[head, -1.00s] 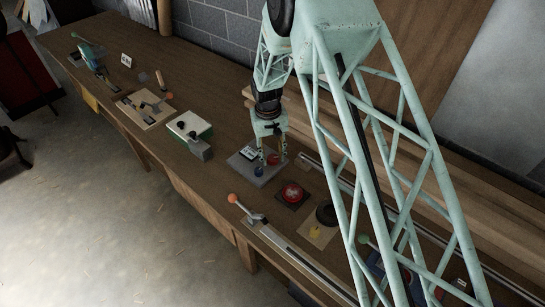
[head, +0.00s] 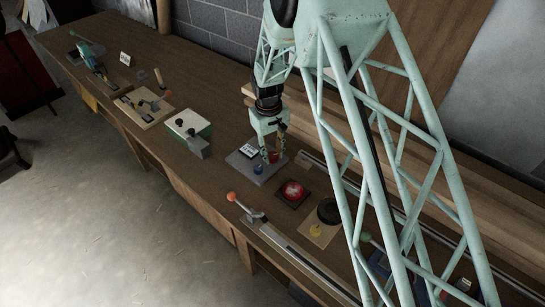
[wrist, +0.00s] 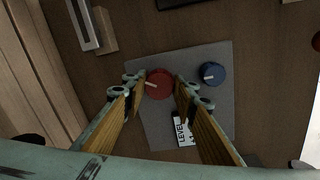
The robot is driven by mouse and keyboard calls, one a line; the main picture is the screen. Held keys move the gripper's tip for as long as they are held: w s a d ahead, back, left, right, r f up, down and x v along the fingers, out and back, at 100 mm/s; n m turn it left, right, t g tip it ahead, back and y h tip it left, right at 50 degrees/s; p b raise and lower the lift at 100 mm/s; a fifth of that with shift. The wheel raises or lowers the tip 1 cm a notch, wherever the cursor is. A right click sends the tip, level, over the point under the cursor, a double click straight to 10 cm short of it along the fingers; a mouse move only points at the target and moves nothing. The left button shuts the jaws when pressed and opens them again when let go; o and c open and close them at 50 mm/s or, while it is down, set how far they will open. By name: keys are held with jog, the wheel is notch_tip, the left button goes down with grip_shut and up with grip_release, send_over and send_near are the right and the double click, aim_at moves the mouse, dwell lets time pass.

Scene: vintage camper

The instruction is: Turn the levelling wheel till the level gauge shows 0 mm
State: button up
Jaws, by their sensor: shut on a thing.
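A red knob (wrist: 159,84) with a pale pointer line sits on a grey plate (wrist: 215,124). A blue knob (wrist: 213,73) with a similar pale line stands beside it. A small black and white display marked LEVEL (wrist: 182,130) is partly hidden by one finger, and its reading cannot be made out. In the head view the grey plate (head: 240,164), its display (head: 248,150) and the blue knob (head: 258,170) show under my arm. My gripper (head: 272,158) points down at the red knob. In the wrist view my gripper (wrist: 162,86) has its fingertips on either side of the red knob, shut on it.
A red button (head: 291,191) on a dark base and a black wheel (head: 327,211) on a tan board stand near the plate. A rail with an orange-knobbed lever (head: 232,197) lies nearer the front edge. A white-topped green box (head: 189,124) stands to the left.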

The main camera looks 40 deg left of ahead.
aim_at(272, 157)
jog(key=shift+d+n+b, duration=0.1)
jog(key=shift+n+b, duration=1.6)
jog(key=shift+n, duration=1.3)
jog(key=o, duration=0.8)
jog(key=shift+o, duration=0.2)
jog(key=shift+r, duration=0.1)
notch_tip(272, 157, up, 12)
jog(key=shift+s, duration=0.3)
